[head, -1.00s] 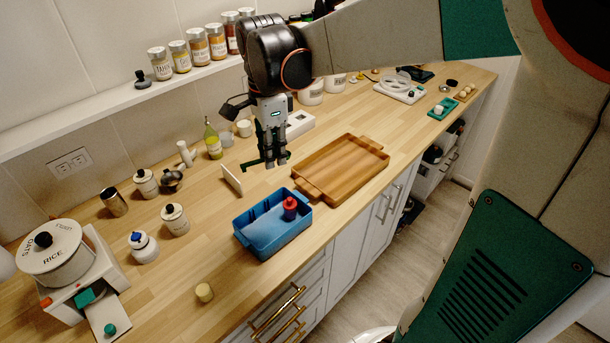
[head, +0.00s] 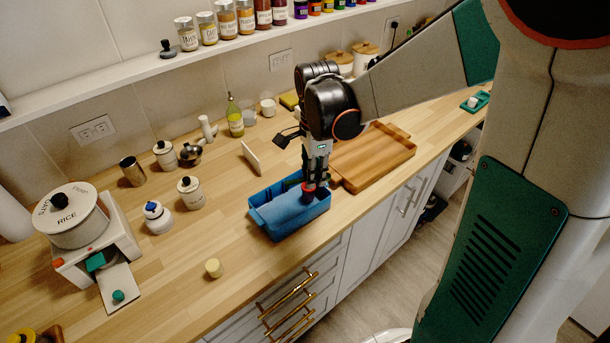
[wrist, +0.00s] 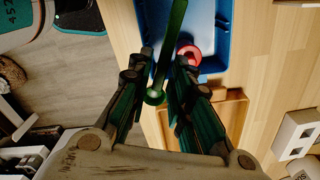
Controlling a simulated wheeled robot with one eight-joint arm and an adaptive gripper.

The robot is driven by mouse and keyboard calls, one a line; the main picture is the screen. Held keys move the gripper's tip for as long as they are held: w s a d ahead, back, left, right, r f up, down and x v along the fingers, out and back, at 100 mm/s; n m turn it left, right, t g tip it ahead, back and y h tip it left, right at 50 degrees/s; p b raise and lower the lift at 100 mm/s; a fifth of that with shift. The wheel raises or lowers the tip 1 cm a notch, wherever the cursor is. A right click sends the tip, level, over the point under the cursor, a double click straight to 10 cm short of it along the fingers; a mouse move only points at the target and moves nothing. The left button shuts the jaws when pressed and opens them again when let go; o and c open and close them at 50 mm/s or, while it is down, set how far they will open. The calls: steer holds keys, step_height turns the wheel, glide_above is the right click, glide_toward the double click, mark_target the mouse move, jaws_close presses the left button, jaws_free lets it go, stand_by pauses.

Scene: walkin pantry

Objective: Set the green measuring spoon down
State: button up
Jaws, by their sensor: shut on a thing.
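The green measuring spoon (wrist: 173,40) is between the fingers of my gripper (wrist: 163,62) in the wrist view, its long handle reaching toward the top of the picture. In the head view, my gripper (head: 312,178) is low over the right end of the blue bin (head: 277,225), and the spoon is a small dark green strip (head: 291,182) beside the fingers. The blue bin also shows in the wrist view (wrist: 213,45). A red object (head: 308,187) is right by the fingertips; it shows as a red ring (wrist: 190,51) in the wrist view. Whether the spoon touches the bin is unclear.
A wooden tray (head: 375,160) lies right of the bin. Bare counter lies left of the bin, around a small yellow cylinder (head: 213,267).

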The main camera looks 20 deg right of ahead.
steer(key=shift+f+b, duration=0.65)
steer(key=shift+f, duration=1.75)
steer(key=shift+f+b, duration=0.35)
steer(key=shift+f, duration=0.05)
steer(key=shift+f, duration=0.15)
steer(key=o, duration=0.8)
steer(key=shift+c, duration=0.2)
step_height(320, 180, up, 13)
steer(key=p, duration=0.4)
